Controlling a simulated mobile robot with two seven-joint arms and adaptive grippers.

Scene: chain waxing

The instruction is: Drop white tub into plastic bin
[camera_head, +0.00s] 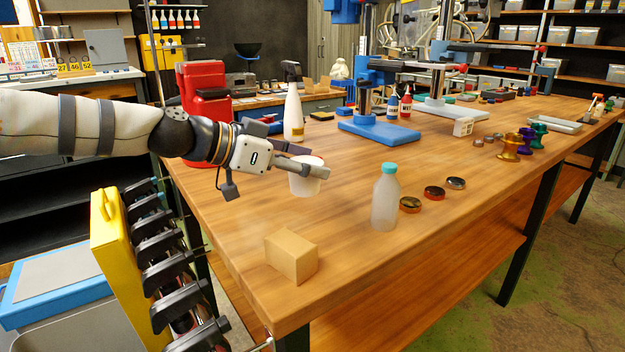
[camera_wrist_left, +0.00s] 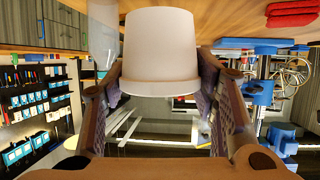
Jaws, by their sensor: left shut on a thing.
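My left gripper (camera_head: 300,168) is shut on the white tub (camera_head: 306,182), with a finger on each side of it. The tub is upright in the head view, over the left part of the wooden table (camera_head: 350,255). I cannot tell whether its base touches the table. In the left wrist view the white tub (camera_wrist_left: 160,55) sits between the two fingers (camera_wrist_left: 165,95). A grey box with a blue rim (camera_head: 60,299) stands low at the left. My right gripper is not in view.
A cardboard-coloured block (camera_head: 291,257) lies near the front corner. A bottle with a teal cap (camera_head: 385,203) stands to the right of the tub, and a white spray bottle (camera_head: 293,112) behind it. A yellow case (camera_head: 128,270) and a rack stand beside the table's left edge.

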